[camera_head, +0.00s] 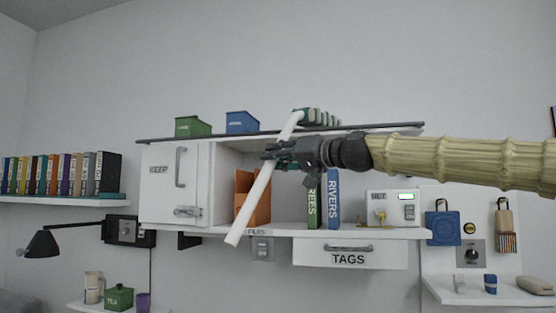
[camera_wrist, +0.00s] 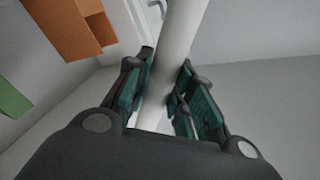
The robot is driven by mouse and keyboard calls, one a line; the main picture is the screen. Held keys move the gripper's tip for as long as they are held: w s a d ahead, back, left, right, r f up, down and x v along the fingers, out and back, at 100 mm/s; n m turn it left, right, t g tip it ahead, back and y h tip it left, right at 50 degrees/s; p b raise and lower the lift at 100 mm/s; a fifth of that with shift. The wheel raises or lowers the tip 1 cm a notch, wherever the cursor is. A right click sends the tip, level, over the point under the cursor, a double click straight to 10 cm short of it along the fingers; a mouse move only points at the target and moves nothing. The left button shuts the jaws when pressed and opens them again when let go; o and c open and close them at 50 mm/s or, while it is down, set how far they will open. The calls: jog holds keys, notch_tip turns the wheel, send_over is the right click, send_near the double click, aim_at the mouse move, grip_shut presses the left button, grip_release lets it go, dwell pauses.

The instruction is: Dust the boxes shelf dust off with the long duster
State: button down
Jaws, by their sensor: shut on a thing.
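The long duster (camera_head: 251,207) has a white handle, and my gripper (camera_head: 280,153) is shut around it at its upper middle. The handle slants from lower left to upper right. Its striped teal and pale head (camera_head: 320,117) is at the level of the boxes shelf (camera_head: 390,127), at the right of the boxes; whether it touches the shelf I cannot tell. A green box (camera_head: 192,127) and a blue box (camera_head: 241,122) stand on that shelf at its left half. No dust can be made out. In the wrist view the white handle (camera_wrist: 176,40) passes between my fingers (camera_wrist: 165,95).
Below the shelf are a closed cabinet door marked KEEP (camera_head: 168,185), an orange file holder (camera_head: 245,195), a green book (camera_head: 314,205) and a blue book (camera_head: 333,200). A TAGS drawer (camera_head: 349,256) hangs underneath. The wall above the shelf is clear.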

jog(key=shift+w+d, duration=0.3)
jog(key=shift+w, duration=0.55)
dwell(0.9)
jog(key=shift+r+p, duration=1.6)
jog(key=shift+r, duration=0.4)
jog(key=s+a+b, duration=0.3)
jog(key=s, duration=0.7)
jog(key=s+a+b, duration=0.3)
jog(key=s, duration=0.8)
jog(key=shift+s, duration=0.1)
